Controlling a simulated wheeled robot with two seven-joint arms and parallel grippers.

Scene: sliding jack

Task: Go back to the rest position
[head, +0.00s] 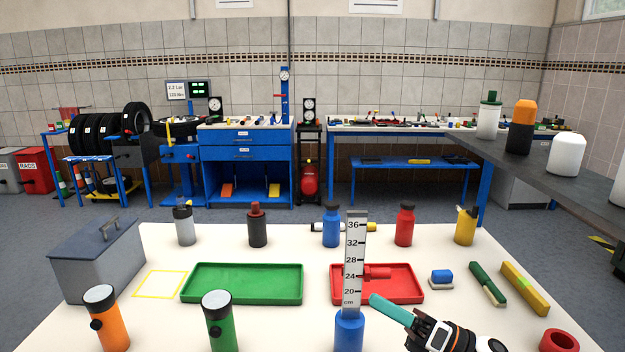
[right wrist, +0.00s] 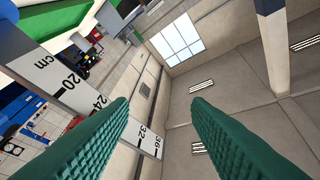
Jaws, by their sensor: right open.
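My right gripper (head: 378,302) is at the bottom right of centre in the head view, with one teal finger showing clearly. Its two ridged teal fingers (right wrist: 160,102) stand apart and empty in the right wrist view. Left of it stands an upright white ruler (head: 354,260) marked in cm, on a blue base (head: 349,330). The ruler also shows slanted beside the left finger in the right wrist view (right wrist: 52,72). My left gripper is out of view.
The white table holds a green tray (head: 242,299), a red tray (head: 419,297) with a red part (head: 375,273) in it, a grey box (head: 98,262) and several bottles. A green flashlight (head: 219,325) and an orange one (head: 108,325) stand at the front.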

